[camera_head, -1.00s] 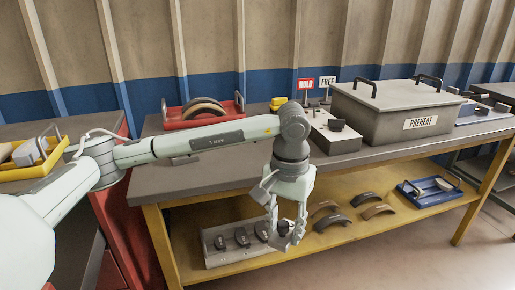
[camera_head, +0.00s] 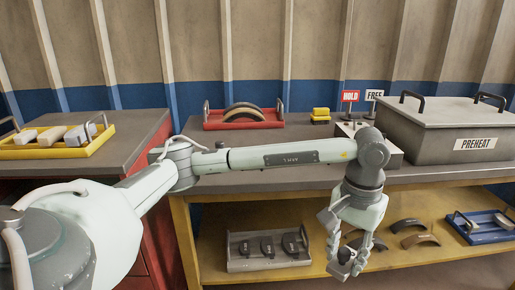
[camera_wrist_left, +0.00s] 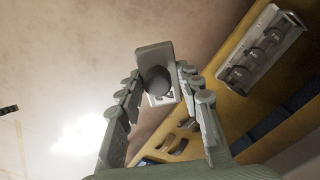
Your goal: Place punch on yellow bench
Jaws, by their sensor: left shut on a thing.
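My left gripper (camera_head: 345,268) hangs pointing down in front of the yellow bench (camera_head: 182,235), by the front edge of its lower shelf. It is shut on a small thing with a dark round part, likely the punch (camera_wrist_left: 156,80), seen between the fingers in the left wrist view. In the head view the fingers mostly hide it. The bench has a grey top and yellow legs and shelf. My right gripper is in neither view.
A grey holder (camera_head: 240,265) with several dark pieces and some curved shoes (camera_head: 420,240) occupy the lower shelf. A red tray (camera_head: 215,124), yellow blocks (camera_head: 320,115), HOLD and FREE signs and the PREHEAT box (camera_head: 440,135) stand on top. The top's left front is clear.

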